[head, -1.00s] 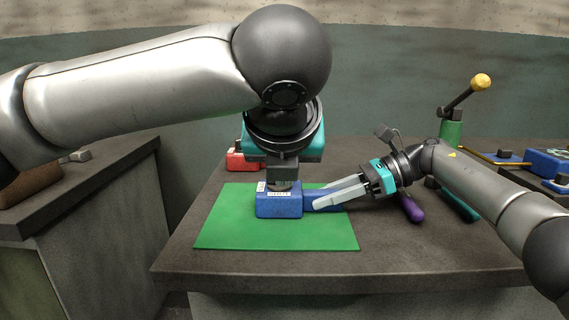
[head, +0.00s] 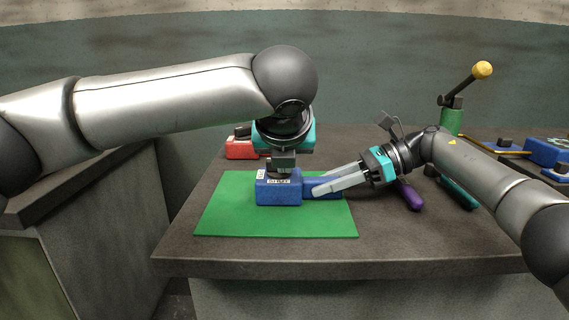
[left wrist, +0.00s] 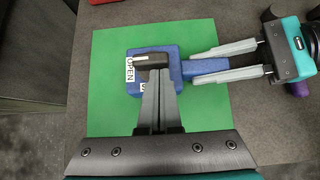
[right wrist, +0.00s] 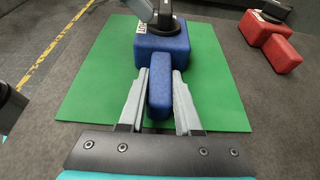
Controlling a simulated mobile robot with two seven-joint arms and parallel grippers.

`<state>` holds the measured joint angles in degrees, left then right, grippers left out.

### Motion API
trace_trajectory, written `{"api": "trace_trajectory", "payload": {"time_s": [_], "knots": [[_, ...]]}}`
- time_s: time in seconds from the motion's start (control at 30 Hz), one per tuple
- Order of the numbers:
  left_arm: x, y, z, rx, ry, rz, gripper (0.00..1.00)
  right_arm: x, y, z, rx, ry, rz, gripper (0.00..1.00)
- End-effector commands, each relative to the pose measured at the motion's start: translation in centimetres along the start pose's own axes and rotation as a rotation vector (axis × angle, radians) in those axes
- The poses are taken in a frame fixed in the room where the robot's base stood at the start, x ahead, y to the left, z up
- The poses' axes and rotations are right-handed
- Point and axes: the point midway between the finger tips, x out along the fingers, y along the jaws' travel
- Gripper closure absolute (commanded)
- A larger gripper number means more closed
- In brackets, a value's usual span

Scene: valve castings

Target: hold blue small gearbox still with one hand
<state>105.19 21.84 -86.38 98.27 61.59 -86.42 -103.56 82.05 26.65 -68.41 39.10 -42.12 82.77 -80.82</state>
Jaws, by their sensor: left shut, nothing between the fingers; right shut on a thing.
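The blue small gearbox (head: 278,195) sits on a green mat (head: 240,215), with white labels on its body; one reads OPEN in the left wrist view (left wrist: 177,85). My right gripper (head: 318,190) is shut on the gearbox's narrow blue extension (right wrist: 159,100), one finger on each side. My left gripper (head: 283,170) is above the gearbox, pointing down, with its fingers shut and empty. In the left wrist view its fingertips (left wrist: 158,72) lie over the dark part on the gearbox top, which they partly hide; I cannot tell whether they touch it.
A red casting (head: 240,149) lies behind the mat. Purple (head: 408,195) and teal (head: 458,194) handled tools lie to the right. A green post with a yellow-knobbed lever (head: 452,120) and another blue casting (head: 548,152) stand farther right. The table front is clear.

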Motion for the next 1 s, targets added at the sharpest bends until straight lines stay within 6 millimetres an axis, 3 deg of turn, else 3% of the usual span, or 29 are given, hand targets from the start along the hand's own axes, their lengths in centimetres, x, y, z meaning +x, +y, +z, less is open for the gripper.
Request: {"api": "trace_trajectory", "payload": {"time_s": [1.0], "knots": [[0.19, -0.73, 0.18, -0.117, 0.001, 0.117, 1.0, -0.07, -0.02, 0.32, -0.003, -0.006, -0.001, 1.0]]}}
